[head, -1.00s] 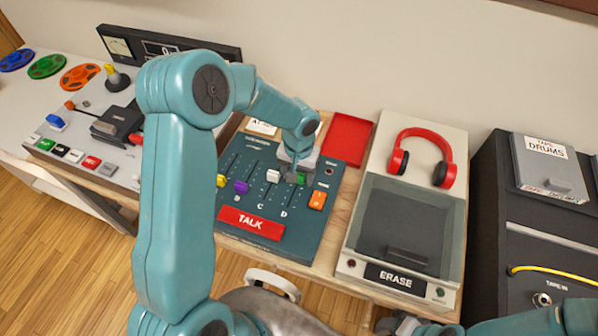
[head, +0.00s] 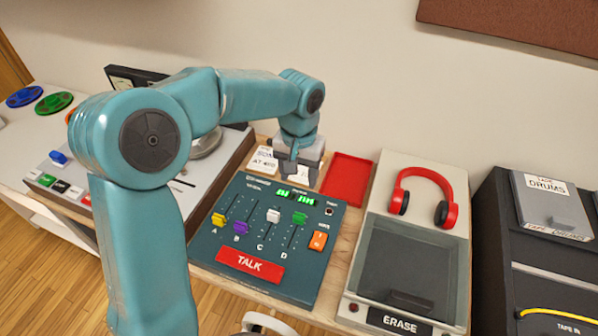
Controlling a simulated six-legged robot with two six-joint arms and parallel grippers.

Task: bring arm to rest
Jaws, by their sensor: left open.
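My left arm comes in from the left and arches over the desk. The panel has yellow, purple, white and green sliders, a red TALK button (head: 250,265) and an orange switch (head: 318,240). The green slider (head: 299,218) stands clear of the gripper. My right gripper is not in view.
A red tray (head: 347,180) lies right of the gripper. Red headphones (head: 423,198) rest on the ERASE unit (head: 362,272). A black cabinet (head: 490,235) with a DRUMS tape box (head: 550,205) stands at far right. The wall is close behind the desk.

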